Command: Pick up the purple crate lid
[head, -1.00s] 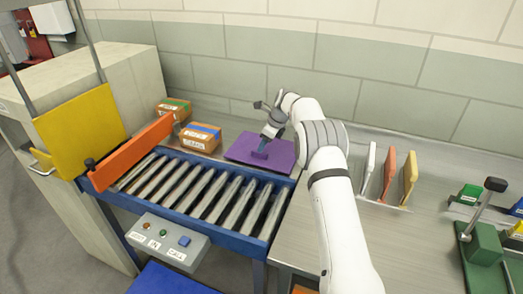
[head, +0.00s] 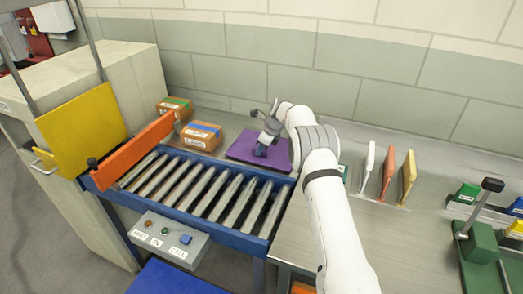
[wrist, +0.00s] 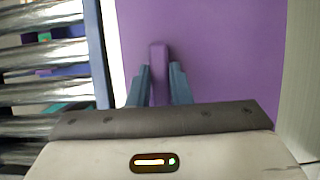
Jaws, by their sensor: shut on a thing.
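The purple crate lid (head: 242,147) lies flat at the back of the metal table, just behind the right part of the roller conveyor. It fills much of the wrist view (wrist: 215,50), with a raised purple handle (wrist: 158,62) in the middle. My gripper (wrist: 158,84) is shut on this handle, one blue-grey finger on each side. In the head view my gripper (head: 261,150) is over the middle of the lid and hides part of it. I cannot tell whether the lid is clear of the surface.
The roller conveyor (head: 190,190) with its blue frame lies in front of the lid. Two cardboard boxes, one with blue tape (head: 201,136) and one with green tape (head: 174,107), stand to its left. White, orange and yellow upright panels (head: 388,175) stand to the right. The wall is close behind.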

